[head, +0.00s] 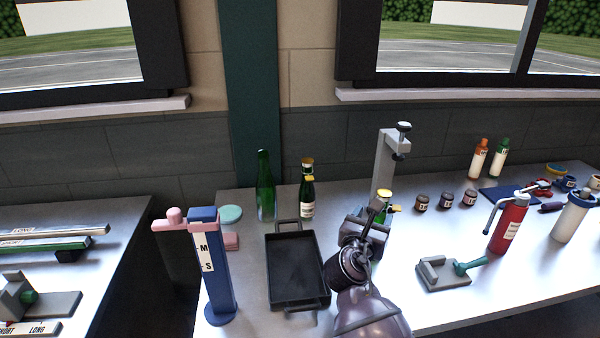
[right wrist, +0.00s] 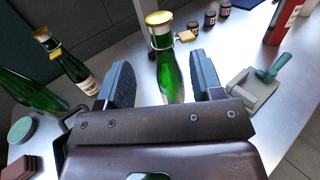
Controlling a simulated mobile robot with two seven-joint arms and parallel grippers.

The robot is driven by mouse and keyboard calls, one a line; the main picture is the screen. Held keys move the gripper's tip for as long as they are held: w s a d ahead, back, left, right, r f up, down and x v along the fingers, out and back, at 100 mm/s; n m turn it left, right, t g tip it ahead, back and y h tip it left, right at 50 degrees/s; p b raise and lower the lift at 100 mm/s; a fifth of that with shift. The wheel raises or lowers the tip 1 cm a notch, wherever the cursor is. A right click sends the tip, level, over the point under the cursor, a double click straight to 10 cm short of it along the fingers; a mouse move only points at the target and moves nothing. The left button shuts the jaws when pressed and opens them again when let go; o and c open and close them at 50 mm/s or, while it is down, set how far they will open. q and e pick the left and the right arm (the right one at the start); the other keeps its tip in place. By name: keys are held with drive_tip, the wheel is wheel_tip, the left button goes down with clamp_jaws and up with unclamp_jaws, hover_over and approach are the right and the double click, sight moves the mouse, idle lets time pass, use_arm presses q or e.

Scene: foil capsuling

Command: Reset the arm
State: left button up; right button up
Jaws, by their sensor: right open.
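My right gripper (head: 366,228) reaches in from the bottom of the head view, in front of a green bottle with a gold top (head: 384,197) at the foot of a grey upright stand (head: 388,165). In the right wrist view my right gripper (right wrist: 160,68) is open. The gold-topped bottle (right wrist: 168,72) shows between its two fingers, with a gap on each side; its lower part is hidden by the gripper. A small yellow tag (right wrist: 186,36) sits at its neck. My left gripper is not in view.
A black tray (head: 296,265) lies left of my right arm, with two green bottles (head: 265,188) (head: 307,190) behind it. A blue post with a pink arm (head: 211,265) stands further left. A red extinguisher-like bottle (head: 508,224) and a grey block with a teal handle (head: 446,273) are right.

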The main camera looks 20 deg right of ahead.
drive_tip(key=s+f+m+g+y, duration=0.1)
drive_tip(key=s+f+m+y, duration=0.1)
drive_tip(key=s+m, duration=0.3)
drive_tip(key=s+f+m+g+y, duration=0.1)
drive_tip(key=s+f+m+y, duration=0.1)
drive_tip(key=s+f+m, duration=0.2)
drive_tip(key=s+f+m+g+y, duration=0.2)
drive_tip(key=s+f+m, duration=0.3)
drive_tip(key=shift+s+a+m, duration=0.3)
drive_tip(key=shift+m, duration=0.1)
drive_tip(key=s+a+f+m+g+y, duration=0.2)
drive_tip(key=s+a+m+y, duration=0.2)
drive_tip(key=s+m, duration=0.25)
drive_tip(key=s+a+f+m+g+y, duration=0.1)
drive_tip(key=s+a+m+g+y, duration=0.15)
drive_tip(key=s+a+m, duration=0.4)
drive_tip(key=w+d+f+n+t, duration=0.1)
drive_tip(key=w+f+t, duration=0.1)
drive_tip(key=f+t, duration=0.2)
drive_tip(key=w+d+f+n+t+y, duration=0.1)
drive_tip(key=w+f+t, duration=0.2)
drive_tip(key=f, duration=0.3)
drive_tip(key=shift+w+d+f+n+t, duration=0.2)
drive_tip(key=shift+w+d+n+t, duration=0.15)
drive_tip(key=shift+t, duration=0.4)
drive_tip(key=shift+a, duration=0.1)
